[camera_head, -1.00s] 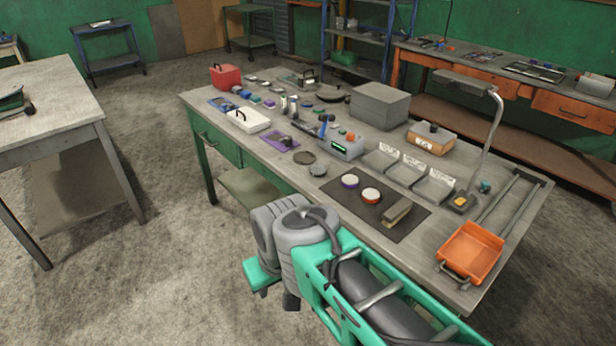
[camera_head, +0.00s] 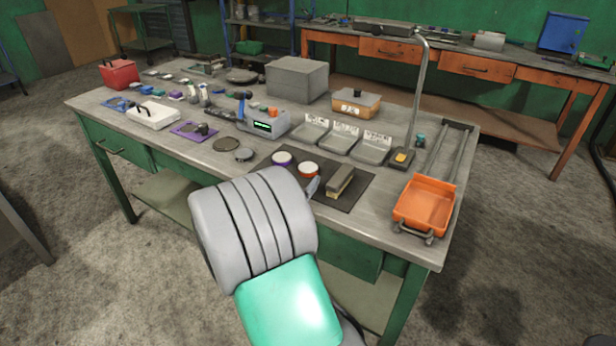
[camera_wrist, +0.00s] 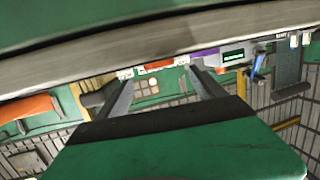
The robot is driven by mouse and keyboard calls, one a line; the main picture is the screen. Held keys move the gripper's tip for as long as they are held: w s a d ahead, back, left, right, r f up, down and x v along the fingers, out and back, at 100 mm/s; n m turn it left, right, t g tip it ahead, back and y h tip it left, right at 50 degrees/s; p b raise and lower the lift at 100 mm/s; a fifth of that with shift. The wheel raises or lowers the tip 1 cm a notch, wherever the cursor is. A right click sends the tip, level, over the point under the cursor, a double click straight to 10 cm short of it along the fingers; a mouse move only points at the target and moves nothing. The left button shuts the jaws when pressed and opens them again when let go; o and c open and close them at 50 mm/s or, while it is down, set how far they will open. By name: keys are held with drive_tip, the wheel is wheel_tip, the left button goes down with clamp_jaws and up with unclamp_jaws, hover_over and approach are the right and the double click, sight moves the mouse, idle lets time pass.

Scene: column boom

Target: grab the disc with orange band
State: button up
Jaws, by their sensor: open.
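The disc with orange band (camera_head: 308,169) has a pale top and lies on a dark mat (camera_head: 348,196) near the front of the workbench. A similar disc with a purple band (camera_head: 282,158) lies just left of it. In the wrist view my gripper (camera_wrist: 160,73) is open, with its two fingers apart and nothing held between them. An orange strip (camera_wrist: 158,65), apparently the disc's band, shows beyond the fingertips, with a purple strip to its right. In the head view my arm hides most of the gripper; a grey tip shows just below the orange-banded disc.
A brush-like block (camera_head: 340,181) lies on the mat right of the disc. An orange tray (camera_head: 424,205) is at the bench's right end. Grey bins (camera_head: 340,142), a meter with green display (camera_head: 264,123) and a lamp stand (camera_head: 421,80) are behind. The bench edge is close.

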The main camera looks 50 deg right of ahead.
sight(307, 170)
drive_tip(key=x, duration=0.6)
drive_tip(key=shift+s+d+f+p, duration=0.1)
drive_tip(key=shift+f+p, duration=0.1)
drive_tip(key=shift+p, duration=0.15)
drive_tip(key=shift+c, duration=0.6)
drive_tip(key=shift+r, duration=0.1)
clamp_jaws()
